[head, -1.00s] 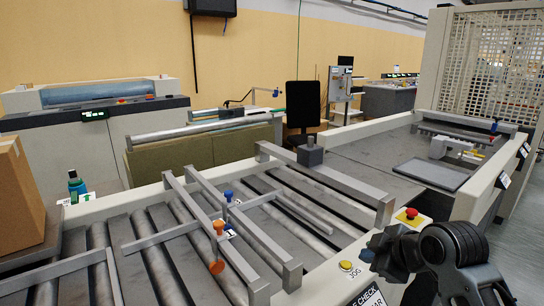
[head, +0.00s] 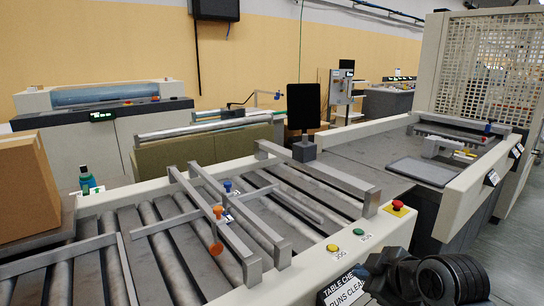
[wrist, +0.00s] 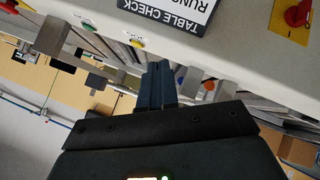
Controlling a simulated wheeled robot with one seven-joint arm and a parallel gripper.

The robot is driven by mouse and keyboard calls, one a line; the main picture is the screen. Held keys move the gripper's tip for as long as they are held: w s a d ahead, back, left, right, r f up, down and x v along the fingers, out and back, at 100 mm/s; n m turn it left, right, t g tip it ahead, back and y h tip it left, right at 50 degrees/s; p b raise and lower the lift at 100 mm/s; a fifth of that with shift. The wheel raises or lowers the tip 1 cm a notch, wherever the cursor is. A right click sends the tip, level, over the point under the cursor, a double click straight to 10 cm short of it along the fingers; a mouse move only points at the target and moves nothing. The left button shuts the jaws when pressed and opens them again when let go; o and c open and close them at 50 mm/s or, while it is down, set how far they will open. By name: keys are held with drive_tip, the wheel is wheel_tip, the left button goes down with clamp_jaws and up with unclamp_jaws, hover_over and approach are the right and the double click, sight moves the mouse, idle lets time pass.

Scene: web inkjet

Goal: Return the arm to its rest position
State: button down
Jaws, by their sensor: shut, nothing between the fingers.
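My dark arm (head: 425,279) is folded low at the bottom right of the head view, in front of the machine's cream side rail. In the wrist view my gripper (wrist: 157,68) shows two dark blue fingers pressed together, with nothing between them. The fingers point toward the rail and roller table, which appear upside down there. No object is held. In the head view the fingertips cannot be made out clearly.
The cream rail (head: 300,268) carries a red stop button (head: 398,207), yellow and green buttons, and a "TABLE CHECK" sign (head: 343,288) close to my arm. Rollers with grey bars lie beyond. A cardboard box (head: 22,188) sits at left. Open floor (head: 470,240) shows at right.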

drive_tip(key=s+a+f+m+t+h, duration=0.1)
drive_tip(key=s+a+f+m+t, duration=0.25)
drive_tip(key=s, duration=0.85)
drive_tip(key=s+a+f+m, duration=0.2)
drive_tip(key=s+f+m, duration=0.35)
drive_tip(key=s, duration=0.55)
drive_tip(key=s+d+r, duration=0.2)
drive_tip(key=s+r, duration=0.1)
drive_tip(key=s, duration=0.5)
drive_tip(key=s+d+r+m+t+h, duration=0.1)
drive_tip(key=s+d+r, duration=0.2)
drive_tip(key=s, duration=0.5)
drive_tip(key=s+d+r+m+t+h, duration=0.1)
drive_tip(key=s+r, duration=0.3)
drive_tip(key=s, duration=0.4)
drive_tip(key=shift+s+d+r, duration=0.15)
drive_tip(key=shift+d+r, duration=0.25)
drive_tip(key=shift+d, duration=0.45)
